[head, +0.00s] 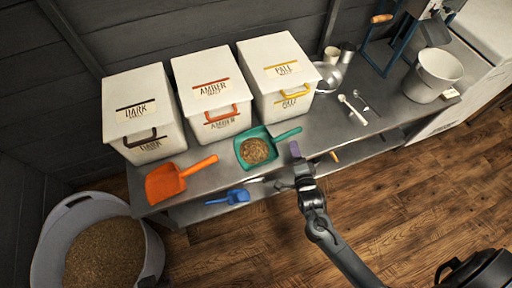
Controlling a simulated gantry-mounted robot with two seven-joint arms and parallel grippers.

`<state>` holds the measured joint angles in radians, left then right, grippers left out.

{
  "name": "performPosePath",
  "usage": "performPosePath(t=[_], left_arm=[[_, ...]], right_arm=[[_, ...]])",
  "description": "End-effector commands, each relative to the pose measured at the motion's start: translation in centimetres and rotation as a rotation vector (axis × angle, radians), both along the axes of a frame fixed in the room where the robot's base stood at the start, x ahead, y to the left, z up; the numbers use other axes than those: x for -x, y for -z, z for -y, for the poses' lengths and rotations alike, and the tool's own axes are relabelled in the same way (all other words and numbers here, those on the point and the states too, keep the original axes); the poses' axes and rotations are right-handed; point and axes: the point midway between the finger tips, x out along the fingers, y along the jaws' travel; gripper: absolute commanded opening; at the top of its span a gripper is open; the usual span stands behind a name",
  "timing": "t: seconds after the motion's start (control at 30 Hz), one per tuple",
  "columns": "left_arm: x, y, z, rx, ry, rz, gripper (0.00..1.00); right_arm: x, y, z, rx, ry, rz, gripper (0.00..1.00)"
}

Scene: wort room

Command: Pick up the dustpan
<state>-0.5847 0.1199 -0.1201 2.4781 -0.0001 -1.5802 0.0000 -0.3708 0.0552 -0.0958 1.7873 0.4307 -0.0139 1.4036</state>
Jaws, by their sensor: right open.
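A smaller blue one (238,196) lies at or below the front edge. My right gripper (285,184) is open and empty, to the right of the blue tool and below the green tool's handle, apart from both. My left gripper is not in view.
A grain-filled tub (152,262) stands on the floor at left. White spoons (352,109) and a white bucket (433,76) are at right.

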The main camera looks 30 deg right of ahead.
Motion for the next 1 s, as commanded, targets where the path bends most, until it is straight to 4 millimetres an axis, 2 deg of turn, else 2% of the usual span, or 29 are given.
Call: performPosePath(t=[0.1,0.33,0.7,1.0], left_arm=[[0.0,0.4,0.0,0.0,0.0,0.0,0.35],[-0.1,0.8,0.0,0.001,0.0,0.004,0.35],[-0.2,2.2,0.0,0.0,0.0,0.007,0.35],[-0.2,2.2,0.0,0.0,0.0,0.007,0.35]], right_arm=[[-1.2,0.2,0.4,0.001,-0.001,0.002,0.53],[-2.3,0.2,0.9,0.001,-0.001,0.002,0.53],[-6.1,0.4,2.4,0.001,-0.001,-0.001,0.53],[-6.4,0.4,2.5,0.0,-0.002,-0.003,0.53]])
